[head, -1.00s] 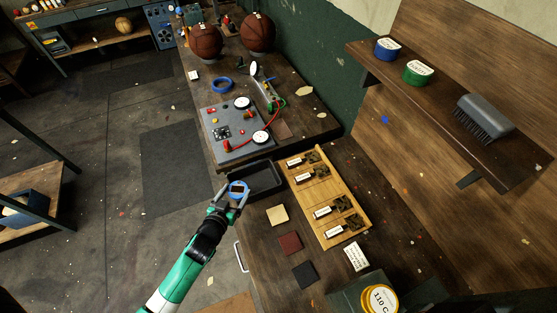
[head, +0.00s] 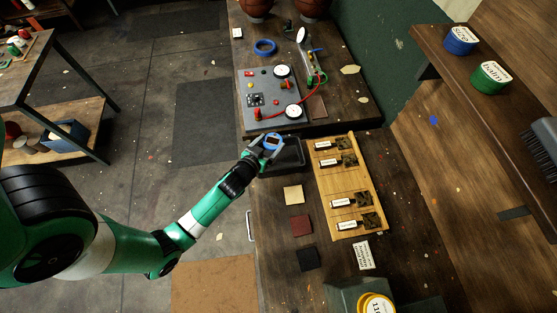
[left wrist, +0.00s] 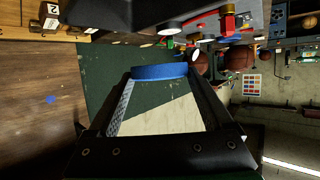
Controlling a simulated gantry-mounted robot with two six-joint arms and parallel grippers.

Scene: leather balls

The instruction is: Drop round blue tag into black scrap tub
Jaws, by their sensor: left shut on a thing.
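The round blue tag (head: 272,142) is held in my left gripper (head: 268,145), whose fingers close on it from both sides. In the left wrist view the blue tag (left wrist: 160,72) sits edge-on between the fingertips. The black scrap tub (head: 302,158) is a shallow dark tray on the bench. The tag and fingertips overlap the tub's upper left corner in the head view and hide it; their height above it is hard to tell. My right gripper is not in view.
A wooden board (head: 347,190) with labelled pieces lies right of the tub. A grey control panel (head: 262,100) and a blue ring (head: 265,47) are behind it. Three coloured squares, including a tan one (head: 293,195), lie in front. A shelf (head: 480,100) is at right.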

